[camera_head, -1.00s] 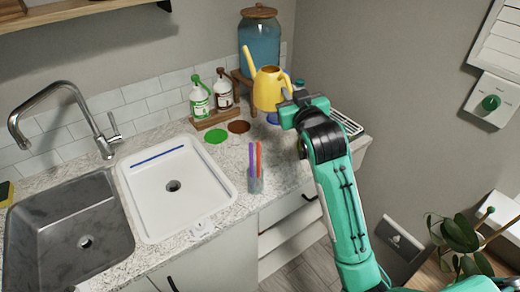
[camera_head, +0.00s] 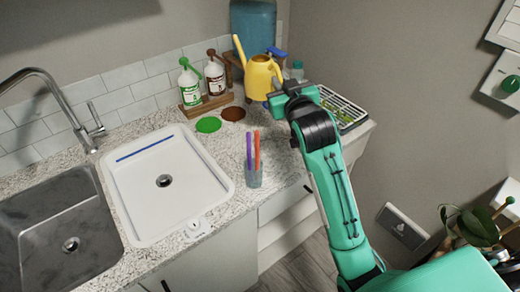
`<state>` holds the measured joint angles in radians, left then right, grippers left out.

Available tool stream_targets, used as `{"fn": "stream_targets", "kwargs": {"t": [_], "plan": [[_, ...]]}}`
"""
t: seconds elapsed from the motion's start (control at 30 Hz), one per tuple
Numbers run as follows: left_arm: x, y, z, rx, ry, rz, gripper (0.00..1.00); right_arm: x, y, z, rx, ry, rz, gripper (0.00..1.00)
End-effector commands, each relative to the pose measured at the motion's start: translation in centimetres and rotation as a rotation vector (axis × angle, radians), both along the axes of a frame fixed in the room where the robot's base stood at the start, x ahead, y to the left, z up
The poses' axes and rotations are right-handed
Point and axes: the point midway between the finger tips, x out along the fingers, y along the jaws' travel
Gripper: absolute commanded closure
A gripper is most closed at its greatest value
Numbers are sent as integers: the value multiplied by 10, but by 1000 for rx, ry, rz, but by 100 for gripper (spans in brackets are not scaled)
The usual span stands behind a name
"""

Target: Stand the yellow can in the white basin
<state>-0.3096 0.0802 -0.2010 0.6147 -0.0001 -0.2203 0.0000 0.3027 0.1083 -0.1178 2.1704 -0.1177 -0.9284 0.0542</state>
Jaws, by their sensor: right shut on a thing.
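The yellow can (camera_head: 262,78) is a watering can with a long spout pointing up and left. It is upright at the back right of the counter. My right gripper (camera_head: 282,90) is at its right side and shut on it; the fingertips are partly hidden. I cannot tell whether the can's base touches the counter. The white basin (camera_head: 223,191) is set into the counter left of the can, with a drain in its floor and a blue strip near its back edge. It holds no can. My left gripper is out of view.
A cup of pens (camera_head: 254,176) stands right of the basin. A green disc (camera_head: 208,124) and a brown disc (camera_head: 233,114) lie between basin and can. Bottles (camera_head: 190,88) stand behind them. A faucet (camera_head: 75,105) and dark sink (camera_head: 65,225) are at left.

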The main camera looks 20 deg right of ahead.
Motion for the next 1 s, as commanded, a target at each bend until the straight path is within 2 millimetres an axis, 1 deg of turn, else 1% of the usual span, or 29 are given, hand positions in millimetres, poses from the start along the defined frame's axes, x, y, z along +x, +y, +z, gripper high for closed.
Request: {"fn": "stream_targets", "kwargs": {"t": [0.03,0.17,0.27,0.6,0.7,0.8,0.93,1.0], "plan": [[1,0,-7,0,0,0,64,0,0,-9,0,0,0,100],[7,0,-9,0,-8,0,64,0,0,-17,0,1,0,100],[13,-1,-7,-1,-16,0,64,0,0,-34,1,4,0,100],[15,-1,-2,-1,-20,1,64,-1,0,-124,1,6,0,100],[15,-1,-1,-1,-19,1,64,-1,0,-146,1,4,-1,100],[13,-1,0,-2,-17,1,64,-1,0,-160,2,2,0,100],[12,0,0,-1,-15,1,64,0,0,-170,0,0,-1,100],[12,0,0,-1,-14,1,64,0,0,-178,0,1,0,100]]}}
